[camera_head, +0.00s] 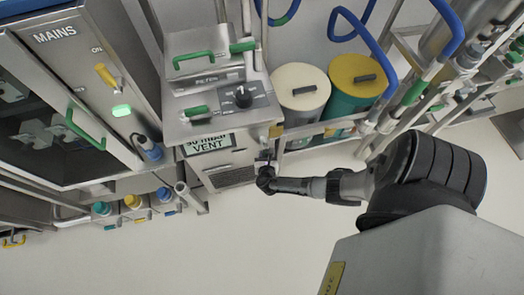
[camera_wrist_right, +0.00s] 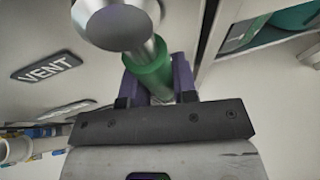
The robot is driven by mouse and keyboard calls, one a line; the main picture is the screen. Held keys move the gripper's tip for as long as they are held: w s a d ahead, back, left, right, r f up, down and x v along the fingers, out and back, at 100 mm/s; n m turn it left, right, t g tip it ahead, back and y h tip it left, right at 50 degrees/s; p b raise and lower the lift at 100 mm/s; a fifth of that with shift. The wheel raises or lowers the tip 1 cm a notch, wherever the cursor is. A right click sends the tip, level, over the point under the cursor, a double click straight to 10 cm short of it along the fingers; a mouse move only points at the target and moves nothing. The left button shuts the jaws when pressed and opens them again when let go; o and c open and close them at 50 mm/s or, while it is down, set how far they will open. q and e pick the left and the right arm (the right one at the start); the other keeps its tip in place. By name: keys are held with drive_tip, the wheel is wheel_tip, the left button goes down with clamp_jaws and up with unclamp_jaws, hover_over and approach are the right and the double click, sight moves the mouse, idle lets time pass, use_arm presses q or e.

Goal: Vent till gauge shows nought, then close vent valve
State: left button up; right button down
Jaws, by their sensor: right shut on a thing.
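My right gripper (camera_head: 264,172) reaches in from the right, at the lower right edge of the cabinet beside the VENT label (camera_head: 210,143). In the right wrist view my right gripper (camera_wrist_right: 158,80) has its two fingers on either side of a green handle (camera_wrist_right: 150,62) and is shut on it. The handle has a round metal end (camera_wrist_right: 115,20). A VENT plate (camera_wrist_right: 46,69) shows to its left. In the head view the handle is mostly hidden at the fingertips. I cannot make out a gauge reading. My left gripper is not in view.
The MAINS cabinet (camera_head: 70,60) stands at left with a lit green button (camera_head: 121,110). Two drums, cream-lidded (camera_head: 301,86) and yellow-lidded (camera_head: 357,76), stand behind the gripper. Pipes and blue hoses (camera_head: 368,40) run at right. The floor below is clear.

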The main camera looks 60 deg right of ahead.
idle(0.4)
drive_tip(key=c, duration=0.9)
unclamp_jaws()
drive_tip(key=shift+s+a+r, duration=0.1)
drive_tip(key=shift+a+r, duration=0.05)
drive_tip(key=shift+p+v, duration=2.1)
drive_tip(key=shift+v, duration=4.6)
